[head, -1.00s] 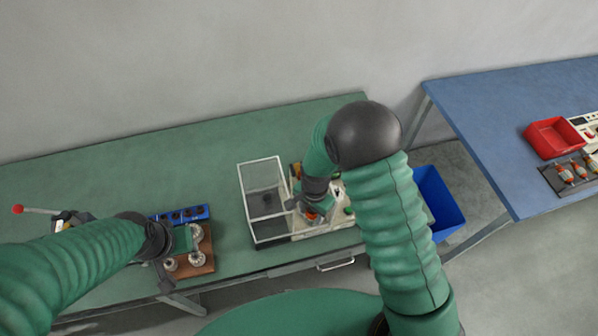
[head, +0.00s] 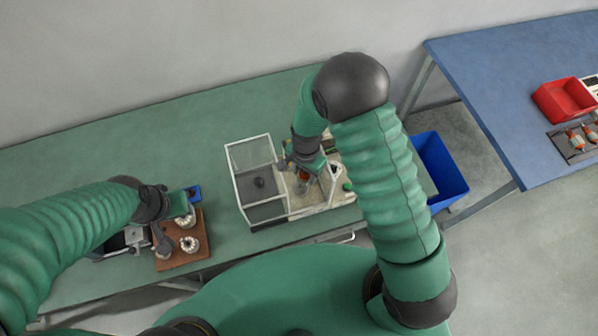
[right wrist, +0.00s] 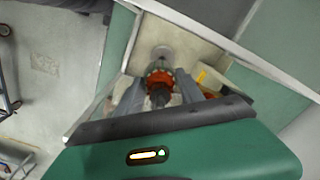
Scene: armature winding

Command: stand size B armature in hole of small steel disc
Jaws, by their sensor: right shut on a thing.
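My right gripper (head: 303,180) hangs over the pale base beside the clear-walled box on the green bench. In the right wrist view, the right gripper (right wrist: 160,92) is shut on an armature (right wrist: 158,75) with an orange-red band and a dark end facing the camera. A small grey round disc (right wrist: 164,52) shows just beyond the armature on the pale surface. I cannot tell whether the armature touches it, and its hole is hidden. My left gripper (head: 172,228) is above the brown board; its jaws are too unclear to read.
The clear-walled box (head: 250,155) stands left of the right gripper. The brown board (head: 180,258) holds round pale parts. A blue bin (head: 440,165) stands on the floor. The blue table (head: 490,75) carries a red tray (head: 563,98). The bench's back is clear.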

